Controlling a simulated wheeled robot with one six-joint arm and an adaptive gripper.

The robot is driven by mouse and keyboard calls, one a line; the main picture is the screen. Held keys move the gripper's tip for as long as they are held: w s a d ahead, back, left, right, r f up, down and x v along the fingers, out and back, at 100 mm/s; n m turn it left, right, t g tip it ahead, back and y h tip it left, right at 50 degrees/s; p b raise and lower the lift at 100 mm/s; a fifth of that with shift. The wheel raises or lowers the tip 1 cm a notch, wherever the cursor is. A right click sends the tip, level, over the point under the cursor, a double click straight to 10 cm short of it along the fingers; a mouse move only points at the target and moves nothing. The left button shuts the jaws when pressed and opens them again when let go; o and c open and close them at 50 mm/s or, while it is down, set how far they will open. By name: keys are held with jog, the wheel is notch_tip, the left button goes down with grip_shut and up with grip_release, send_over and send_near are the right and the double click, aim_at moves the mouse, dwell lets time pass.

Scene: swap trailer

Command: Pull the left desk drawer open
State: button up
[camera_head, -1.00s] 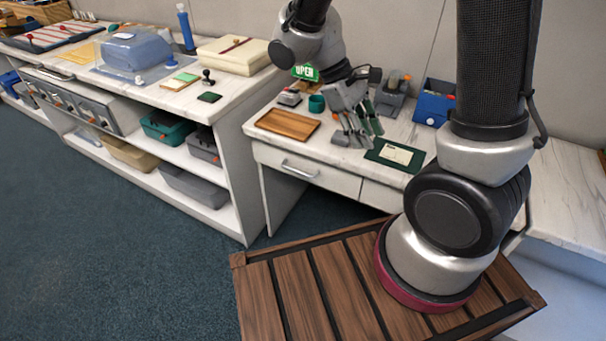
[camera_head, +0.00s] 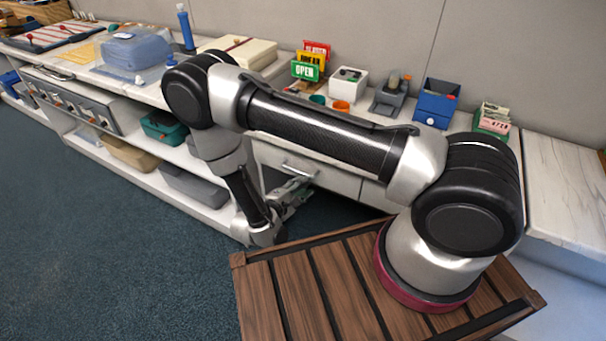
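The left desk drawer (camera_head: 338,179) is a white front under the marble desktop, and it looks shut. Its bar handle (camera_head: 301,171) shows just below the desk edge, partly behind my arm. My gripper (camera_head: 296,192) is low in front of the drawer, just below the handle, with its fingers pointing toward the desk. I cannot tell whether it touches the handle. The fingers are small and overlap, so their opening is unclear. My arm hides the left part of the drawer front and much of the desktop.
A white shelf unit with bins, including a teal bin (camera_head: 166,128), stands left of the desk. Signs (camera_head: 306,72), a white box (camera_head: 348,84) and a blue box (camera_head: 436,103) stand on the desk. Blue carpet (camera_head: 110,240) is clear at left.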

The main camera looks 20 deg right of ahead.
aim_at(303, 173)
jog(key=w+d+m, duration=0.1)
jog(key=w, duration=0.1)
jog(key=w+d+m+t, duration=0.1)
jog(key=w, duration=0.2)
jog(key=w+f+m+y, duration=0.1)
jog(key=w, duration=0.1)
jog(key=shift+w+d+f, duration=0.1)
jog(key=shift+w+d, duration=0.05)
jog(key=shift+d, duration=0.25)
grip_shut()
